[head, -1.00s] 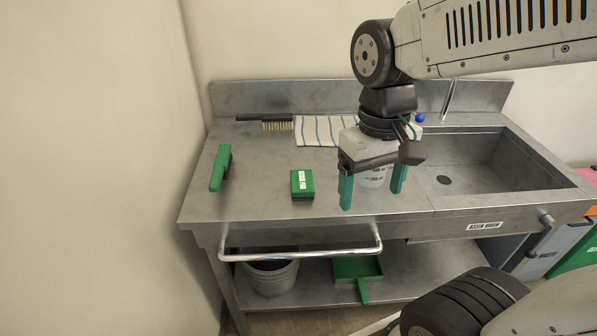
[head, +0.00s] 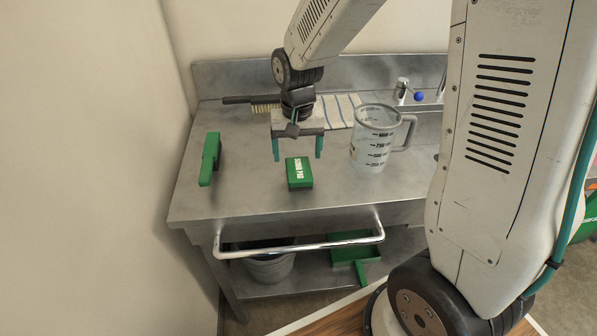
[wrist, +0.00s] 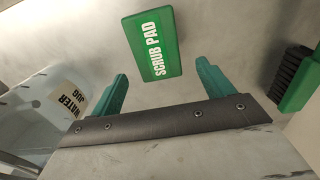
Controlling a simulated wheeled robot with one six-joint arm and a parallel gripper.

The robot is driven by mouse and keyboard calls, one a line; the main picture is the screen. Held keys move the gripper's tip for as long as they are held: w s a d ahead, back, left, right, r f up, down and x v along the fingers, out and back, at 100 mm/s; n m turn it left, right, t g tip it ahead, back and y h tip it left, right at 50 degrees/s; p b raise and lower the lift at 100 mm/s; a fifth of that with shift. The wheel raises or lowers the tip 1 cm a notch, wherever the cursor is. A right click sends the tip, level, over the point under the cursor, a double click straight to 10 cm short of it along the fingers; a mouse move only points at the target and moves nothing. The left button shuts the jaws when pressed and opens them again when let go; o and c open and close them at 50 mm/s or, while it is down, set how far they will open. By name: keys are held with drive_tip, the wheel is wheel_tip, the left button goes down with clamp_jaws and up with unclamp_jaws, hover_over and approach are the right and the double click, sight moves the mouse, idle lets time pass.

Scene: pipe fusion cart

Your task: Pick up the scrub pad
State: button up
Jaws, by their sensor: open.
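The scrub pad (head: 299,173) is a green block with a white label, lying flat on the steel worktop near its front. It also shows in the wrist view (wrist: 152,45), at the top centre beyond the fingertips. My gripper (head: 298,150) is open and empty, with green fingers pointing down, just behind the scrub pad in the head view. In the wrist view the two fingers (wrist: 160,78) stand apart on either side of the pad's near end. I cannot tell the exact height of the fingers above the worktop.
A clear water jug (head: 371,140) stands right of the gripper. A green-handled brush (head: 210,158) lies at the left. A striped cloth (head: 338,110) and a black-handled brush (head: 250,101) lie at the back. A front rail (head: 300,246) runs below the worktop edge.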

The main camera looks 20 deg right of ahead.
sight(298, 163)
wheel_tip(298, 163, down, 4)
drive_tip(key=shift+s+f, duration=0.1)
drive_tip(key=shift+f, duration=0.05)
drive_tip(key=c, duration=1.1)
drive_tip(key=shift+c, duration=0.2)
